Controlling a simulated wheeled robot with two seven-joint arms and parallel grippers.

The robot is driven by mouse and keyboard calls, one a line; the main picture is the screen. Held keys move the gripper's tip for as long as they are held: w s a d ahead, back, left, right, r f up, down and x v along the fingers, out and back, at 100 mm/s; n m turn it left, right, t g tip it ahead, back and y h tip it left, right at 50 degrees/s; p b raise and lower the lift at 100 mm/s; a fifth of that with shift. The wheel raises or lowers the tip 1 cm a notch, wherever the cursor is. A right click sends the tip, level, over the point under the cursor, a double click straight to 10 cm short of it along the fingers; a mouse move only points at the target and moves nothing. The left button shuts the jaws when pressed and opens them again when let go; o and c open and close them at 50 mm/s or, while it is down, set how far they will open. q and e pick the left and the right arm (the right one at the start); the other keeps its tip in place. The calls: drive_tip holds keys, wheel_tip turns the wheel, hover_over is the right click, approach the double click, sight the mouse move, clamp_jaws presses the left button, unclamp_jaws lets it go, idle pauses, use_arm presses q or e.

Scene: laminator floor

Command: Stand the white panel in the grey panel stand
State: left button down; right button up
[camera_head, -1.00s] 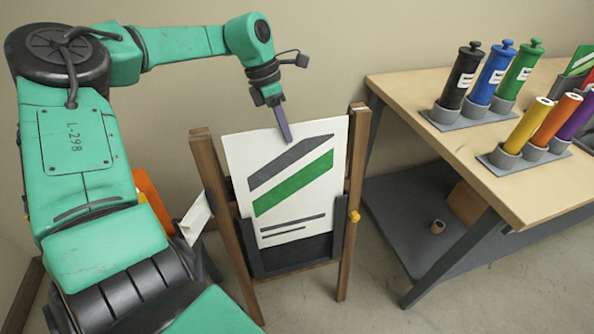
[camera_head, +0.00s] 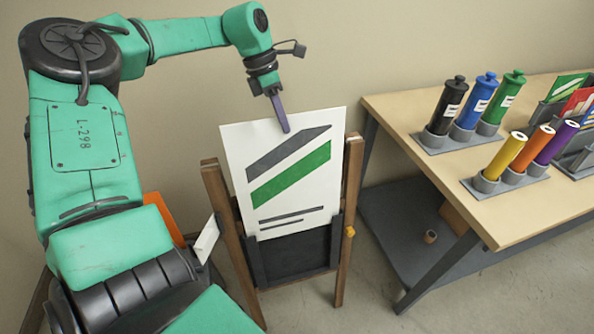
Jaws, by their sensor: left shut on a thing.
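The white panel (camera_head: 297,196) has a grey stripe, a green stripe and thin dark lines. It is upright, slightly tilted, in front of the wooden easel (camera_head: 354,185). Its lower part is between the easel's dark side rails, above the lower ledge. My left gripper (camera_head: 280,113) is shut on the panel's top edge, coming from above. A grey rack (camera_head: 578,160) on the table at the right edge, partly cut off, looks like the grey panel stand; it has coloured panels in it. My right gripper is out of view.
The wooden table (camera_head: 400,108) holds black, blue and green bottles (camera_head: 467,108) and yellow, orange and purple rolls (camera_head: 527,152) in grey holders. A small roll (camera_head: 430,237) lies on its lower shelf. An orange thing (camera_head: 165,218) stands left of the easel.

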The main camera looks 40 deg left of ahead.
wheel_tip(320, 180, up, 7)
drive_tip(key=p, duration=0.6)
